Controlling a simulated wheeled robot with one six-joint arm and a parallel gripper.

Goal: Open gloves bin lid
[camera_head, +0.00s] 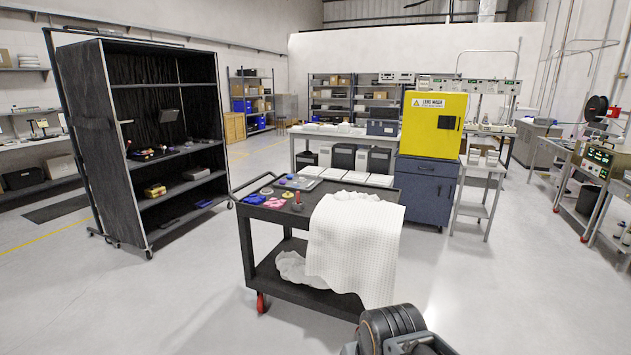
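I cannot pick out a bin marked for gloves. A yellow box (432,122) with a small dark window and a white label stands on a dark blue cabinet (427,188) right of centre; its front looks shut, and the label is too small to read surely. A black cart (250,225) stands in front of me, with small blue items (253,199) and pink items (275,203) on top that I cannot identify. Part of my arm shows at the bottom edge, right of centre. My gripper's fingers are not in view.
A white dotted cloth (350,245) drapes over the cart's right end. A black curtained rack (95,130) on wheels stands at left. A white table (310,135) is behind the cart, and an equipment bench (595,165) at right. Floor (540,270) is clear at right and front left.

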